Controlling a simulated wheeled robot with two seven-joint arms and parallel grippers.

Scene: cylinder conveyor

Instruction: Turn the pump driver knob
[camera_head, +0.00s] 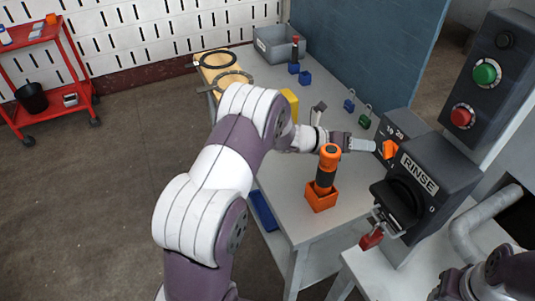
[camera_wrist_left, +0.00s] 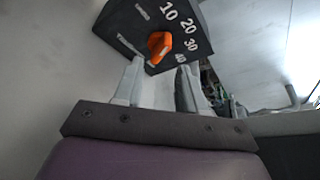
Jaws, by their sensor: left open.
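An orange knob (camera_head: 389,149) sits on a dark box face marked 10 and 20. In the left wrist view the orange knob (camera_wrist_left: 159,46) shows on its dark dial box (camera_wrist_left: 125,25), with the numbers 10 to 40 around it. My left gripper (camera_head: 374,145) is in front of the knob, with its fingertips close to it. In the left wrist view the left gripper (camera_wrist_left: 160,70) is open, its two fingers apart and the knob just beyond the gap. Contact with the knob cannot be made out. Part of my right arm shows at the lower right; its finger state is unclear.
A RINSE box (camera_head: 440,170) with a black rotary switch and a red padlock (camera_head: 371,239) stands close by. An orange-and-black tool (camera_head: 327,168) stands upright in an orange holder below my left forearm. Green (camera_head: 486,73) and red (camera_head: 462,116) buttons are above right.

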